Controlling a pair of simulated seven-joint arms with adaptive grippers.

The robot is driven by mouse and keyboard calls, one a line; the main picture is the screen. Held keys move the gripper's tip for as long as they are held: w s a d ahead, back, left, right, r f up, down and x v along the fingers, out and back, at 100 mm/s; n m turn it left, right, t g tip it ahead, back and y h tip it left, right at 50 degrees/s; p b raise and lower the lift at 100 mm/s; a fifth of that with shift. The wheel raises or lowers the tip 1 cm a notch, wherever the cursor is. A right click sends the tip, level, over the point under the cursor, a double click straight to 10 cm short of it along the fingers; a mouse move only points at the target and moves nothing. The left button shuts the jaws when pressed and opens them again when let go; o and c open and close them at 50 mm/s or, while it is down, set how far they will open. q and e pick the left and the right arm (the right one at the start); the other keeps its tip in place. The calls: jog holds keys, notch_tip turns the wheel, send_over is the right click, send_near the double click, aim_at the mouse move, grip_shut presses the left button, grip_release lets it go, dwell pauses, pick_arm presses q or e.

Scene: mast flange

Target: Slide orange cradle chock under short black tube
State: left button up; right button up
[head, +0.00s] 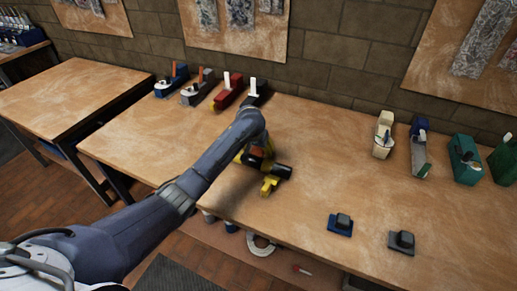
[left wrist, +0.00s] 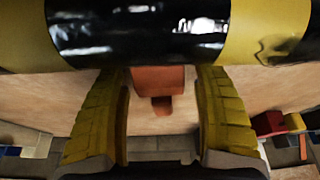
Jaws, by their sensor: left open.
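The short black tube (left wrist: 140,30), with yellow sections on both sides, crosses the top of the left wrist view. In the head view, the tube (head: 282,171) lies on the wooden bench, partly hidden by my left arm. The orange cradle chock (left wrist: 158,78) shows between my left fingers, just below the tube in the picture, with a gap on each side. In the head view, only a little of the orange chock (head: 258,153) shows. My left gripper (left wrist: 162,76) is open, its yellow ribbed fingers on either side of the chock. Chock-to-tube contact cannot be told. My right gripper is out of view.
Several hand planes stand along the back of the bench (head: 330,130), including a red one (head: 228,93). More stand at right, including a teal one (head: 465,160). Two small blocks, blue (head: 341,225) and grey (head: 402,242), sit near the front edge. The middle right is clear.

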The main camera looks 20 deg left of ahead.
pick_arm(q)
jog(key=v, duration=1.2)
